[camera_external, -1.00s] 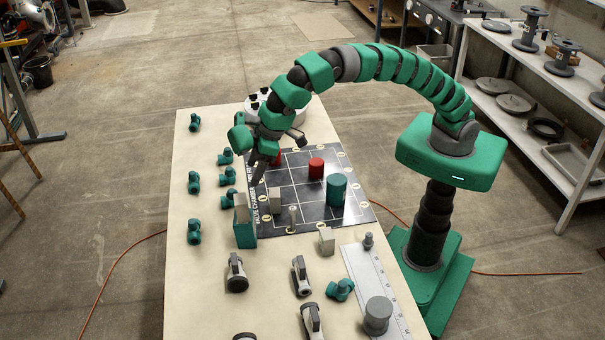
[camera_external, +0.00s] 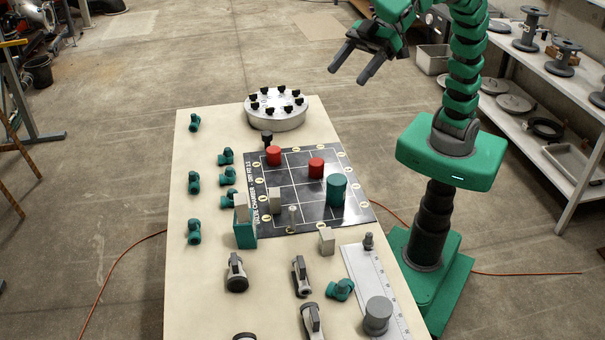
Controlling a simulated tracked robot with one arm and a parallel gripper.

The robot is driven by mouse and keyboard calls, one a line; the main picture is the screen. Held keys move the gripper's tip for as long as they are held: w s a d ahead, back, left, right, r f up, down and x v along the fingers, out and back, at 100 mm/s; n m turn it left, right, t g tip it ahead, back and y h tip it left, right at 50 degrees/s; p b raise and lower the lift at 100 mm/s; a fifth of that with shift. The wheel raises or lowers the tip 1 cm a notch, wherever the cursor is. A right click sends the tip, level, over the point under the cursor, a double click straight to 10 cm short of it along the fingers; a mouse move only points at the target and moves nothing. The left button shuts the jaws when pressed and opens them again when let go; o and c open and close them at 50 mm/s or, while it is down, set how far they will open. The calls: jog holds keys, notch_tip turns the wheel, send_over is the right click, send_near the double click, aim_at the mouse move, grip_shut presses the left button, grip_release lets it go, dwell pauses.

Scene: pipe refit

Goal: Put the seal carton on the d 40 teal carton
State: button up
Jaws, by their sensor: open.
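A teal carton (camera_external: 246,236) stands upright at the left front corner of the dark grid board. A small beige carton (camera_external: 241,207) rests upright on top of it; I take this as the seal carton, though no label is readable. Two similar beige cartons stand elsewhere: one (camera_external: 274,201) on the board's left part, another (camera_external: 326,241) near the board's front edge. My gripper (camera_external: 348,74) is open and empty, held high beyond the far right end of the table, well away from the cartons.
The grid board (camera_external: 310,206) carries two red cylinders (camera_external: 316,168) and a teal cylinder (camera_external: 337,190). A round grey flange (camera_external: 276,111) with black knobs stands behind it. Several teal fittings (camera_external: 194,232) line the left side. Grey-and-black valves (camera_external: 236,272) stand in front.

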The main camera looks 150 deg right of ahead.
jog(key=s+a+r+n+t+y, duration=0.1)
jog(key=s+a+r+n+t, duration=0.1)
jog(key=s+a+r, duration=0.4)
jog(key=s+a+r+n+t+y, duration=0.1)
jog(key=s+a+r+t, duration=0.2)
jog(key=s+a+r, duration=0.3)
jog(key=s+r, duration=0.2)
jog(key=s, duration=0.2)
jog(key=shift+s+a+n+y, duration=0.2)
jog(key=shift+s+n+y, duration=0.2)
jog(key=shift+o, duration=0.3)
